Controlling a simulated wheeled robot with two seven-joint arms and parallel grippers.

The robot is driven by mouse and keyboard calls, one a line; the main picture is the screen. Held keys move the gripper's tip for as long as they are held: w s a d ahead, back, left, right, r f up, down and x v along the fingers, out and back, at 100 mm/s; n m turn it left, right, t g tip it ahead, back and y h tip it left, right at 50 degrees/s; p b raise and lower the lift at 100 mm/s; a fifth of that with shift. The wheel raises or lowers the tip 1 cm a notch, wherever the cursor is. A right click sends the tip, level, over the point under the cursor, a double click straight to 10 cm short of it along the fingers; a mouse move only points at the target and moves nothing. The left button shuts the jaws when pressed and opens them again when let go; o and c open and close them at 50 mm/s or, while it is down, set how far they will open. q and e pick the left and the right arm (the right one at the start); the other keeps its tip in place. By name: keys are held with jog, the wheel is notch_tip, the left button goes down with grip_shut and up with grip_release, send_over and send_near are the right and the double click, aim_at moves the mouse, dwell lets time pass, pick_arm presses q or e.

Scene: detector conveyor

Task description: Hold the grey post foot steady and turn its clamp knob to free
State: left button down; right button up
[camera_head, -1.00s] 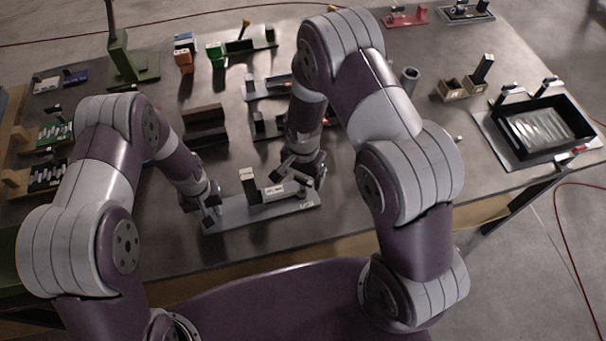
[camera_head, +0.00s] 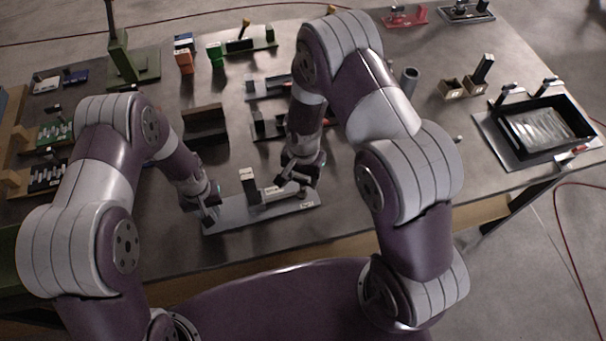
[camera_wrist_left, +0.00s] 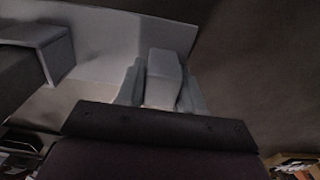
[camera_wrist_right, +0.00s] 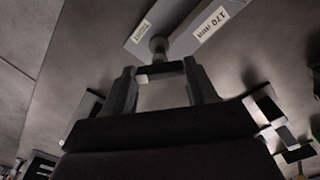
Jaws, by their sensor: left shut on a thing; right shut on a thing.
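The grey post foot (camera_head: 230,215) is a flat plate at the front of the table with a raised block and a dark upright piece (camera_head: 248,182). My left gripper (camera_head: 209,216) is shut on a small grey block (camera_wrist_left: 164,76) at the plate's left end, with a finger on each side. My right gripper (camera_head: 291,186) is shut on the clamp knob's dark crossbar (camera_wrist_right: 160,69), whose round stem meets the post foot (camera_wrist_right: 180,22). Labels beside the stem include "170 mm". The right hand partly hides the knob in the head view.
A dark bracket (camera_head: 205,128) and low fixtures (camera_head: 268,88) stand behind the post foot. A black tray (camera_head: 540,130) is at the right. A green stand (camera_head: 130,65) is at the back left. Bare table lies in front of the plate.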

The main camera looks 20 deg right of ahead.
aim_at(303, 179)
jog(key=n, duration=0.4)
jog(key=shift+n, duration=1.7)
jog(key=o, duration=1.1)
jog(key=shift+c, duration=0.2)
notch_tip(303, 179, up, 12)
